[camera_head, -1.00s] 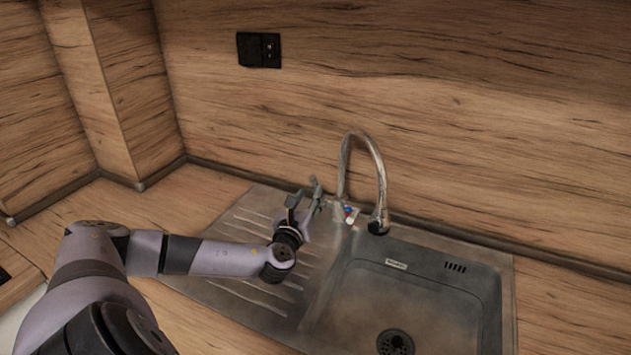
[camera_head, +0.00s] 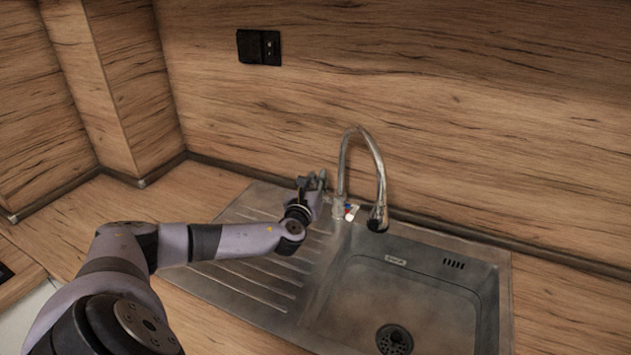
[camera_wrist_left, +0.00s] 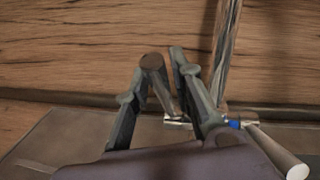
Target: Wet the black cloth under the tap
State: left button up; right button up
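The chrome tap (camera_head: 381,180) arches over the sink's back left corner, and no water shows below its spout. At its base is a red and blue mark (camera_head: 350,211). The left wrist view shows a pale cylindrical handle (camera_wrist_left: 278,152) beside the blue mark. My left gripper (camera_head: 311,181) is just left of the tap base. In the wrist view its two fingers (camera_wrist_left: 160,68) stand apart. A short rod with a brownish round end (camera_wrist_left: 152,62) shows between them; I cannot tell whether they touch it. The black cloth and my right gripper are not in view.
The steel sink basin (camera_head: 345,300) is empty, with a dark drain (camera_head: 394,340). The ribbed draining board (camera_head: 235,285) lies left of it, under my left arm. The wooden splashback (camera_head: 470,120) rises close behind the tap, with a black socket (camera_head: 259,47).

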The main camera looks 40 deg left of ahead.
pick_arm(q)
grip_shut()
dwell(0.4)
jog(key=shift+f+b, duration=0.25)
jog(key=shift+b, duration=0.15)
jog(key=t+b, duration=0.1)
jog(key=b, duration=0.2)
jog(key=s+t+y+b, duration=0.1)
jog(key=b, duration=0.2)
jog(key=s+f+b, duration=0.1)
jog(key=b, duration=0.2)
jog(key=shift+d+n+t, duration=0.3)
jog(key=shift+t, duration=0.1)
